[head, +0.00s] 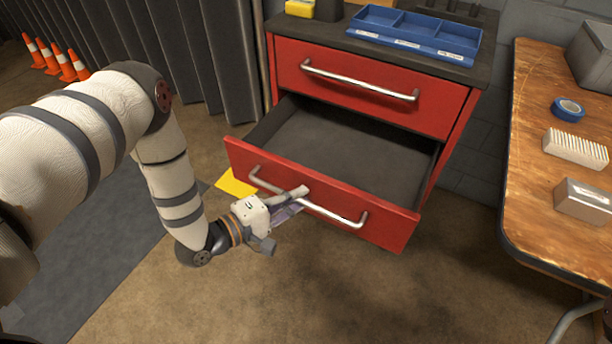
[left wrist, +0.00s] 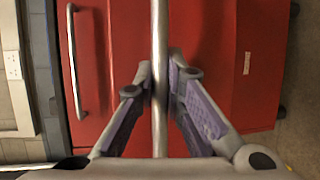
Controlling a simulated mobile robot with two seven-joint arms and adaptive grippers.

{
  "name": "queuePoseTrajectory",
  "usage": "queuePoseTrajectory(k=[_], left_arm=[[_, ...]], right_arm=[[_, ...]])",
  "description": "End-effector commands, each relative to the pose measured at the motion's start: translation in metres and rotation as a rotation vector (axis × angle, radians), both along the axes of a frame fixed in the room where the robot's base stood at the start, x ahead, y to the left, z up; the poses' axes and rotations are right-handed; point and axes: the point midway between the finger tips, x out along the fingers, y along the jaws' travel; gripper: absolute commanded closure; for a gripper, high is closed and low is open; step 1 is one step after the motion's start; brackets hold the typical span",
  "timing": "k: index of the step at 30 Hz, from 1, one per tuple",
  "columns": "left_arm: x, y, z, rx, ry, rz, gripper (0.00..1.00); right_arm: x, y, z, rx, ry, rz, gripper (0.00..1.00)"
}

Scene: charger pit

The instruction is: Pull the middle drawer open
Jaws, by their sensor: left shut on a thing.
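The red cabinet (head: 461,150) has its upper drawer (head: 360,88) shut, with a silver bar handle across it. The drawer below, the middle drawer (head: 395,229), is pulled well out and its dark inside looks empty. My left gripper (head: 290,199) is at the left half of this drawer's silver handle (head: 335,215). In the left wrist view the fingers (left wrist: 160,85) are closed around the handle bar (left wrist: 159,40), one on each side. Whatever lies lower on the cabinet is hidden in the head view by the open drawer. My right gripper is not in view.
A blue divided tray (head: 415,40) and a yellow item (head: 300,8) lie on the cabinet top. A wooden table (head: 530,160) with blue tape (head: 567,108) and boxes stands at the right. Orange cones (head: 65,66) stand far left. The floor before the drawer is clear.

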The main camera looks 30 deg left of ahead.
Motion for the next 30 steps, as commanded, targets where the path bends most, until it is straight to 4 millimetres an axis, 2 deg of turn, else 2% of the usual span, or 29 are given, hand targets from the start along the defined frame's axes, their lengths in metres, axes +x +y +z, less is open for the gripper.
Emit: queuePoseTrajectory(k=[6, 18, 19, 20, 30], left_arm=[[-0.009, 0.000, 0.002, -0.004, -0.006, 0.001, 1.00], [-0.010, 0.000, 0.002, -0.004, -0.006, 0.001, 1.00], [-0.010, 0.000, 0.002, -0.004, -0.006, 0.001, 0.83], [-0.010, 0.000, 0.001, -0.003, -0.005, 0.001, 0.80], [-0.016, 0.003, 0.001, -0.001, 0.000, 0.000, 0.80]], right_arm=[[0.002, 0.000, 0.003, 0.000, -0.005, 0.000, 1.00], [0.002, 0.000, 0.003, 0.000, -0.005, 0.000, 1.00], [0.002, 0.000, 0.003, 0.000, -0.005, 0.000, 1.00], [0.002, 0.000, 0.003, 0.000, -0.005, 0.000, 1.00], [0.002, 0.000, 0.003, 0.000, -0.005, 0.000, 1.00]])
